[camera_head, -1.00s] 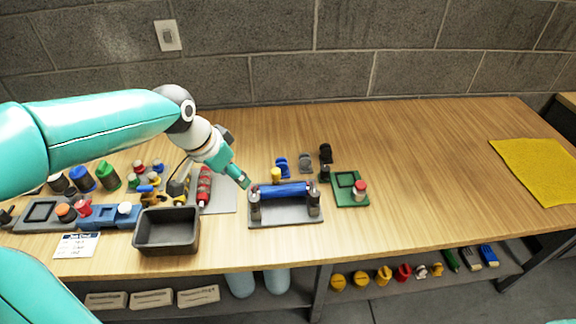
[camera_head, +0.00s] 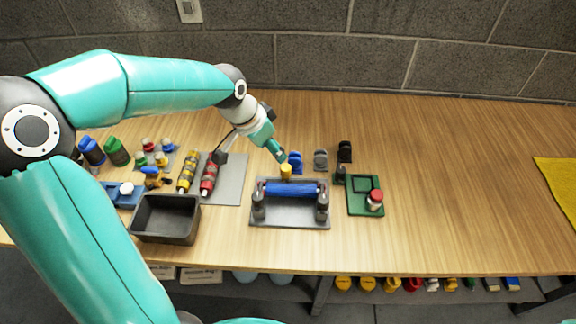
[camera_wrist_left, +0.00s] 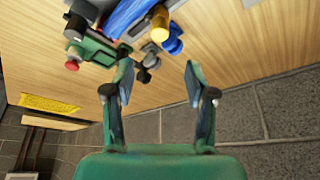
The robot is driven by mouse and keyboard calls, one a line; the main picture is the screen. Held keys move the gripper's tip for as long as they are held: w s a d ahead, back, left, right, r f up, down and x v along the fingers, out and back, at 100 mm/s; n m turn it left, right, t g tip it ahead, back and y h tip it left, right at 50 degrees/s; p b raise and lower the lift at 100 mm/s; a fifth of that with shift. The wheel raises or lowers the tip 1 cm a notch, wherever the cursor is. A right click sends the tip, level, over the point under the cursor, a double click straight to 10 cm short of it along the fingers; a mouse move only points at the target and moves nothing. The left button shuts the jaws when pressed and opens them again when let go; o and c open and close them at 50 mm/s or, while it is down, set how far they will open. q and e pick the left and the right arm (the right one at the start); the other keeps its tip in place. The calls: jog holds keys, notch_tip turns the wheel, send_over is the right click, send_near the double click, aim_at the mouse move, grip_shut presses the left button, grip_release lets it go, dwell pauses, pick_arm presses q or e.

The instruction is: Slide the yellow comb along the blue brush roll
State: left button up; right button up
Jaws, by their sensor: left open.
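The blue brush roll (camera_head: 292,188) lies level between two dark posts on a grey tray (camera_head: 290,215); part of it shows in the wrist view (camera_wrist_left: 128,16). In the wrist view the yellow piece (camera_wrist_left: 160,24) lies beyond my fingertips. My left gripper (camera_head: 280,155) is just above and behind the comb in the head view. Its two fingers are apart and empty in the wrist view (camera_wrist_left: 158,76). Whether the comb touches the roll is unclear. My right gripper is out of view.
Blue, grey and black small pieces (camera_head: 320,159) stand behind the tray. A green plate (camera_head: 358,205) with a red-capped piece is on the right. An empty dark bin (camera_head: 165,235) and yellow and red rollers (camera_head: 208,178) are on the left.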

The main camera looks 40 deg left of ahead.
aim_at(286, 167)
pick_arm(q)
jog(key=x, duration=1.2)
jog(key=shift+w, duration=0.1)
jog(key=shift+d, duration=0.1)
grip_shut()
